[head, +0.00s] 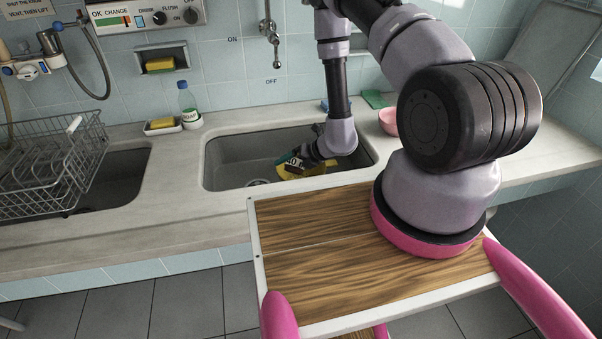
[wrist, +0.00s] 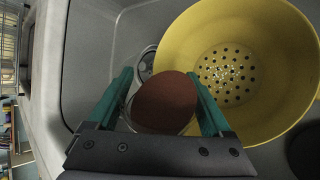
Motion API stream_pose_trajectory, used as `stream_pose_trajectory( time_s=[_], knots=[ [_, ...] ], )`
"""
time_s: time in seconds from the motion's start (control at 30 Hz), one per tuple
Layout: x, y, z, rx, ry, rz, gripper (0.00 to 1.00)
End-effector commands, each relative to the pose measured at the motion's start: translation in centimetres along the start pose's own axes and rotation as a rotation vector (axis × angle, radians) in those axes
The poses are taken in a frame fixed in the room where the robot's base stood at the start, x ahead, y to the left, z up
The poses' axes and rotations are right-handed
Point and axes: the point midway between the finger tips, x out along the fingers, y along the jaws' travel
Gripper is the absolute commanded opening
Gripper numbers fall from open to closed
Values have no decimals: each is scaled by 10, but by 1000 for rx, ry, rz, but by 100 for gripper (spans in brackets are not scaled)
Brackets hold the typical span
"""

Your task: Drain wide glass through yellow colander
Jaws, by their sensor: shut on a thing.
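A yellow colander (wrist: 275,60) sits in the grey sink basin, with a ring of holes in its bottom. In the head view the colander (head: 303,174) shows only partly, behind and below my gripper (head: 290,160). In the wrist view my gripper (wrist: 160,82), with teal fingers, is shut on the wide glass (wrist: 165,105). A reddish-brown round surface fills most of the glass's outline, with a thin clear edge around it. The glass is at the colander's left side in that view, overlapping its rim. I cannot tell its exact height or tilt.
The sink basin (head: 225,165) surrounds the colander, and a round drain (wrist: 147,65) lies beside it. A wire rack (head: 45,170) stands at the left.

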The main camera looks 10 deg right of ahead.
Motion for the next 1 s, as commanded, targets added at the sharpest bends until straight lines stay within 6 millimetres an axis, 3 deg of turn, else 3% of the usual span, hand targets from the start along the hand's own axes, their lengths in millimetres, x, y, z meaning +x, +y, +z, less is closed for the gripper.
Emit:
stream_pose_trajectory(
  time_s=[1.0],
  knots=[
    [0,0,0,57,47,25,2]
  ],
)
